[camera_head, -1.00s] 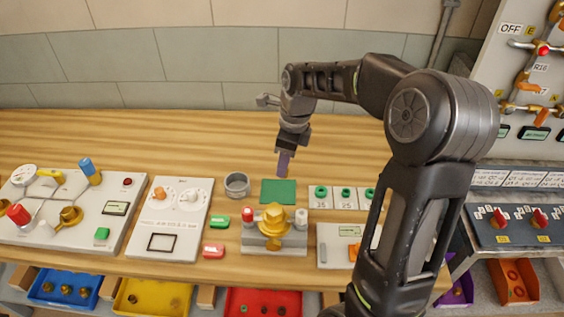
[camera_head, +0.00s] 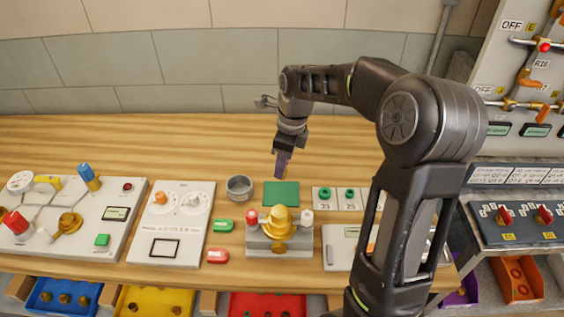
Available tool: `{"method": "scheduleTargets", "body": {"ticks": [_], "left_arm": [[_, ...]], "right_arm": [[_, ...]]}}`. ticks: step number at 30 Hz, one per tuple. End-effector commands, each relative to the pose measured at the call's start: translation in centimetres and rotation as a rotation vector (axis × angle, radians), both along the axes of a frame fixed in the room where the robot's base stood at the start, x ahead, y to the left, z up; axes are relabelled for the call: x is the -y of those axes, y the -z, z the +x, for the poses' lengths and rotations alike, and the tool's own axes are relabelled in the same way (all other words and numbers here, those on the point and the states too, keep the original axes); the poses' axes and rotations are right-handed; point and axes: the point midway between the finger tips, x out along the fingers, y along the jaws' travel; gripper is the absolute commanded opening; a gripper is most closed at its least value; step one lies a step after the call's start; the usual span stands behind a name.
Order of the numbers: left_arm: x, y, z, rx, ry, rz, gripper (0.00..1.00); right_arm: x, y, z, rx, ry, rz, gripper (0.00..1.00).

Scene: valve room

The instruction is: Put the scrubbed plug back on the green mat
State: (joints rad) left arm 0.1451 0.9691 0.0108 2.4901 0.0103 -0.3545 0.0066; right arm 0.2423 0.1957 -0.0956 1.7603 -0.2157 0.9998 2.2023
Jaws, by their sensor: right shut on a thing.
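A flat green mat (camera_head: 282,194) lies on the wooden bench, behind a grey block with a brass fitting. My right gripper (camera_head: 283,154) points down and is shut on a purple-grey plug (camera_head: 281,166). The plug hangs upright just above the back edge of the mat; whether its lower end touches anything is hard to tell. The gripper's fingers are small and partly dark in this view. My left gripper is not in view.
A grey cup (camera_head: 239,187) stands left of the mat. The brass fitting (camera_head: 278,224) stands in front of it. White cards with green rings (camera_head: 324,195) lie to the right. A green block (camera_head: 223,225) and a red block (camera_head: 217,256) lie front left. The bench behind is clear.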

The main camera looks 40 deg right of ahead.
Motion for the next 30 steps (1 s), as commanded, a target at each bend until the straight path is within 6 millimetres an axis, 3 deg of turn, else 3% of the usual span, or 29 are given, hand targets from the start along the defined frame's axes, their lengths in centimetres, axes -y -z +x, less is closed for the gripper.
{"method": "scheduleTargets", "body": {"ticks": [6,13,30], "left_arm": [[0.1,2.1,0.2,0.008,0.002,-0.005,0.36],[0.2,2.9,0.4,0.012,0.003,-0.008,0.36],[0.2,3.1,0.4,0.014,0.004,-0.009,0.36]], "right_arm": [[0.1,2.7,0.0,-0.001,0.001,-0.001,0.0],[0.0,4.3,0.0,0.0,0.0,0.0,0.0],[0.0,4.8,0.0,0.0,0.0,0.0,0.0]]}}
